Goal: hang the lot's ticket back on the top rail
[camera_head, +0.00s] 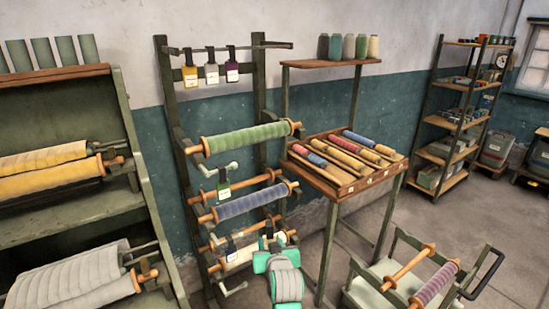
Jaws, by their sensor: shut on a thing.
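Three tickets hang by dark loops on the top rail (270,45) of the green rack: a yellow ticket (190,77), a pale grey ticket (211,74) and a purple ticket (232,72). A green-and-white ticket (223,190) hangs lower, by a bare wooden roller. A dark-topped ticket (231,250) is at the lowest, pale roll (245,255). My gripper (268,241) is low at the rack's right side, in front of that roll's right part. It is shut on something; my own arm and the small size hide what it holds.
Green (245,138) and blue-grey (250,202) rolls and crank handles stick out below the rail. A wooden stand (330,195) with several coloured rolls is close on the right. A cart (385,290) stands front right. A loaded shelf (60,215) is at left.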

